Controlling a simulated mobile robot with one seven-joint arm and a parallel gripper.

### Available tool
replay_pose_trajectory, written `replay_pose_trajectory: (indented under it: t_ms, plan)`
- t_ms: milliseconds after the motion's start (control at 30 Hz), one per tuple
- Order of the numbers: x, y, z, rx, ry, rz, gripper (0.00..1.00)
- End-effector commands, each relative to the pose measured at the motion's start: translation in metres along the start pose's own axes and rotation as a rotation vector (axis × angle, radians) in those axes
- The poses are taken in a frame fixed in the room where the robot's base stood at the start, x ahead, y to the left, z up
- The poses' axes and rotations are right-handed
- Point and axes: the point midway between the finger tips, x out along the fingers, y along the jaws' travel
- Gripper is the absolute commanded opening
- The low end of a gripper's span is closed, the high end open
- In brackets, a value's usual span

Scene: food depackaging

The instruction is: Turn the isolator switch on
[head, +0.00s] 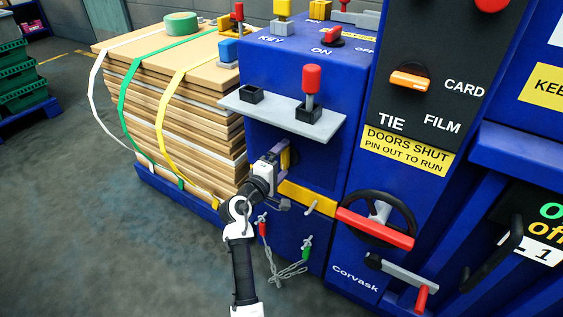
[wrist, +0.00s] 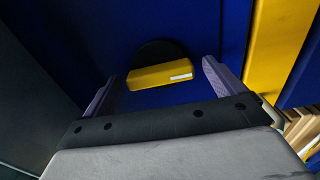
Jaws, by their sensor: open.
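A red switch handle (head: 328,36) sits on top of the blue cabinet (head: 262,75), beside printed ON and OFF labels; it looks like the isolator switch. My gripper (head: 282,158) is well below it, at the cabinet's front face under the grey shelf. In the wrist view, my gripper (wrist: 160,72) is open, with a purple finger on each side of a yellow bar handle (wrist: 160,75) on a black round base. The bar lies nearly level and slightly tilted. The fingers are apart from it, and I cannot tell the exact depth gap.
The grey shelf (head: 275,120) with a red-topped lever (head: 311,82) juts out above my gripper. Strapped cardboard (head: 190,90) stands left. The floor in front is clear.

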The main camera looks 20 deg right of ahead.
Motion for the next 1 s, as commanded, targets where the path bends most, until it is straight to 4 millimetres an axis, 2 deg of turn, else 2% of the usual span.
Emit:
replay_pose_trajectory:
  t_ms: [167, 267, 367, 700, 833, 1000]
  plan:
    - [-0.002, 0.000, 0.000, -0.001, 0.001, 0.001, 0.95]
    - [-0.011, -0.001, -0.001, -0.001, 0.002, 0.001, 0.95]
    - [-0.029, -0.001, -0.001, -0.001, 0.004, 0.000, 0.95]
    - [-0.105, -0.001, 0.000, -0.001, 0.003, 0.000, 0.95]
    - [-0.125, -0.001, -0.001, -0.001, 0.003, 0.000, 0.95]
    - [-0.137, 0.000, 0.000, 0.000, 0.001, 0.000, 0.95]
